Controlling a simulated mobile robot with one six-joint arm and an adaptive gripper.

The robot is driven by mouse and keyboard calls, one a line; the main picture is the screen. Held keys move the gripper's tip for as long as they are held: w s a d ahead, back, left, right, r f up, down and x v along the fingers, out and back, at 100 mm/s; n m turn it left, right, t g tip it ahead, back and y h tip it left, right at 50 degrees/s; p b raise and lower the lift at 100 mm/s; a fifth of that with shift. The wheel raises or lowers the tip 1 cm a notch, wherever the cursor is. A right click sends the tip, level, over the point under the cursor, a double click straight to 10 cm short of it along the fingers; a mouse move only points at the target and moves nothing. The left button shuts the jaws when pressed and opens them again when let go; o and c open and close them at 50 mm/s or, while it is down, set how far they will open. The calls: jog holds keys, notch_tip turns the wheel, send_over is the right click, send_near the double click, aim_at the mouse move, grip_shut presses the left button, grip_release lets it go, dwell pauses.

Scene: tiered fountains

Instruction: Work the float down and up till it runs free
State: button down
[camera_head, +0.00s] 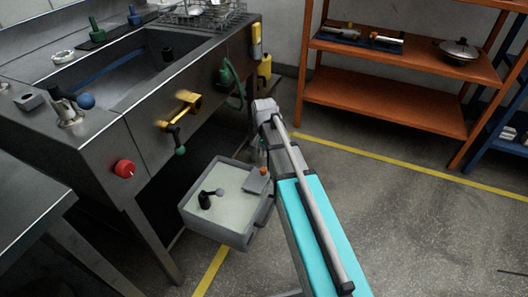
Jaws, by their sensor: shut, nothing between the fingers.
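A grey open tank (187,212) of pale liquid stands low in front of the steel sink unit. A small orange ball (263,171), which may be the float, shows at the tank's far right corner beside a grey plate (255,183). A black lever fitting (209,199) stands in the tank's left part. My gripper (258,158) points down from the end of my arm, just above the orange ball. It is shut and holds nothing. It is small here and partly hidden by my arm, so I cannot tell whether it touches the ball.
The steel sink unit (98,150) carries a red knob (124,168), a yellow valve (185,102) and a green hose (237,85), left of my gripper. An orange shelf rack (385,103) stands at the back. The floor (420,220) to the right is clear.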

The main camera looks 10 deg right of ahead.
jog(key=shift+r+p, duration=2.65)
jog(key=shift+r, duration=0.35)
jog(key=s+n, duration=0.7)
jog(key=s, duration=0.9)
jog(key=shift+d, duration=0.15)
jog(key=c, duration=1.4)
grip_release()
jog(key=c, duration=0.7)
grip_release()
jog(key=shift+o, duration=0.5)
jog(key=shift+d, duration=0.5)
